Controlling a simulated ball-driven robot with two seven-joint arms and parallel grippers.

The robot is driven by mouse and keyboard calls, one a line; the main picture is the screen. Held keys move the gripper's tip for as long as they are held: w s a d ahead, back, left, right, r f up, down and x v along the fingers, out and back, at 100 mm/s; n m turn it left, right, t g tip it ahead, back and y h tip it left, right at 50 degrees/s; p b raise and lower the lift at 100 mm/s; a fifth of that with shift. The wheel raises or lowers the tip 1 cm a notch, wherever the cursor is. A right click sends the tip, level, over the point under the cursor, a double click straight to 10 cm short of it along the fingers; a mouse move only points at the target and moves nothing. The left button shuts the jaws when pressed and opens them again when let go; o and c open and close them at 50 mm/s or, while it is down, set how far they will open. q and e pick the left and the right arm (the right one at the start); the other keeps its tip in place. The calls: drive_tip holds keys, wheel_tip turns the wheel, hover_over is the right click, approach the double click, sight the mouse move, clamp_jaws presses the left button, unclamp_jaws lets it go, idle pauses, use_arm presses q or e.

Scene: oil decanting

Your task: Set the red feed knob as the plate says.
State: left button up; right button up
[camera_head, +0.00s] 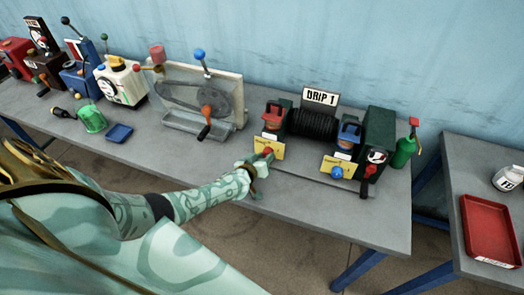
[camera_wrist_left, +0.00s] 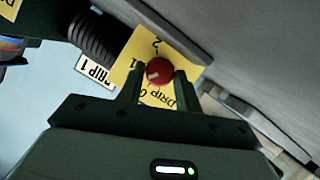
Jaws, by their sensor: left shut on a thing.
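The red knob (camera_head: 267,151) sits at the front of the left red-topped unit on the dark machine. My left gripper (camera_head: 258,163) is shut on it. In the left wrist view the red knob (camera_wrist_left: 160,68) is between the two fingers (camera_wrist_left: 160,77), with a short white mark on its face. A yellow card (camera_wrist_left: 140,54) behind it shows "DRIP", a 0 and a 2; the fingers and knob hide part of it. The white plate (camera_head: 320,97) behind the machine reads "DRIP 1"; it also shows in the left wrist view (camera_wrist_left: 94,71). My right gripper is out of view.
A blue knob (camera_head: 337,173) with its own yellow card (camera_head: 329,162) is to the right. A green can (camera_head: 403,152) stands at the bench's right end. A belt-drive machine (camera_head: 190,95) is to the left. The bench front (camera_head: 330,210) is mostly clear.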

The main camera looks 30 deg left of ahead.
use_arm(q)
drive_tip(key=shift+d+r+m+y+p, duration=0.2)
drive_tip(key=shift+m+y+p, duration=0.2)
drive_tip(key=shift+m+p, duration=0.25)
drive_tip(key=shift+f+m+g+y+p, duration=0.1)
drive_tip(key=shift+m+g+y+p, duration=0.25)
drive_tip(key=shift+m+y, duration=0.2)
drive_tip(key=shift+d+m+y, duration=0.1)
drive_tip(key=shift+m+y, duration=0.65)
drive_tip(key=shift+m, duration=0.45)
drive_tip(key=shift+f, duration=0.1)
drive_tip(key=shift+w, duration=0.1)
drive_tip(key=o, duration=0.7)
drive_tip(key=shift+p, duration=0.3)
